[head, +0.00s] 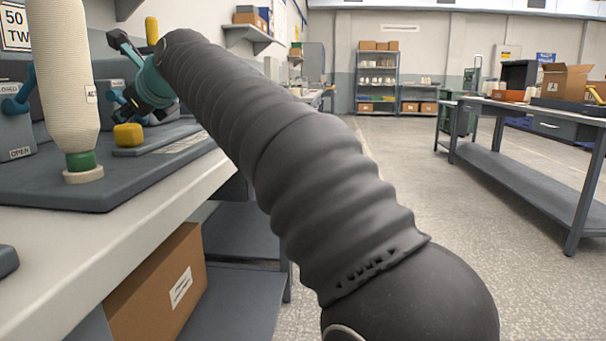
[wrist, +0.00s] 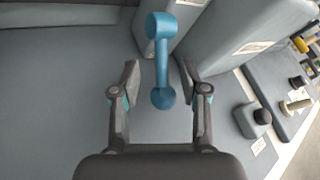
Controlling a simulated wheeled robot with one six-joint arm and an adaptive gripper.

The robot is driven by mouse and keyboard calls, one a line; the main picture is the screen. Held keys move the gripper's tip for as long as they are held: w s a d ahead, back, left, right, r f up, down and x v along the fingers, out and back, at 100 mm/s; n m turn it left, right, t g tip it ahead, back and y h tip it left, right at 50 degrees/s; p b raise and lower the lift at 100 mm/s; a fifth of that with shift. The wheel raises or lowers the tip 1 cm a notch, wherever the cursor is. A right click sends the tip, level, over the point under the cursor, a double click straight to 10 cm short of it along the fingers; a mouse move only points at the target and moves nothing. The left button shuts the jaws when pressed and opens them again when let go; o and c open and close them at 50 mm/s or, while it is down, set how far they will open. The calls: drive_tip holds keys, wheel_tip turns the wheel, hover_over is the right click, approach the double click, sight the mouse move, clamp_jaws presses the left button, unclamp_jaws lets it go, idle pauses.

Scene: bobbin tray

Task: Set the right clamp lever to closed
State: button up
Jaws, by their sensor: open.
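In the wrist view a blue lever (wrist: 162,62) with a round knob at each end runs lengthwise between the spread fingers of my gripper (wrist: 160,76). The gripper is open, with a gap on both sides of the lever.
A cream yarn bobbin (head: 66,75) with a green base stands upright on the grey tray (head: 60,190). A yellow knob (head: 127,135) sits on a raised grey pad nearby. A cardboard box (head: 160,290) is under the bench. Small parts lie at right in the wrist view.

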drive_tip(key=v, duration=1.4)
drive_tip(key=shift+d+r+p, duration=0.1)
drive_tip(key=shift+r+p, duration=0.05)
drive_tip(key=shift+p, duration=0.25)
drive_tip(key=w+d+f+n, duration=0.1)
drive_tip(key=w+d+n, duration=0.1)
drive_tip(key=d, duration=0.1)
drive_tip(key=w+d+f+n+t+h+p, duration=0.1)
drive_tip(key=d+f, duration=0.1)
drive_tip(key=w+d+f+n+h, duration=0.1)
drive_tip(key=w+d+n, duration=0.1)
drive_tip(key=d, duration=0.1)
drive_tip(key=shift+w+d+f+n, duration=0.25)
drive_tip(key=shift+w+d+n, duration=0.05)
drive_tip(key=s+d+f+n+h+p, duration=0.2)
drive_tip(key=d+f+n, duration=0.3)
drive_tip(key=d, duration=0.6)
drive_tip(key=shift+s+f+h, duration=0.3)
drive_tip(key=shift+f+h, duration=0.3)
drive_tip(key=shift+f, duration=0.6)
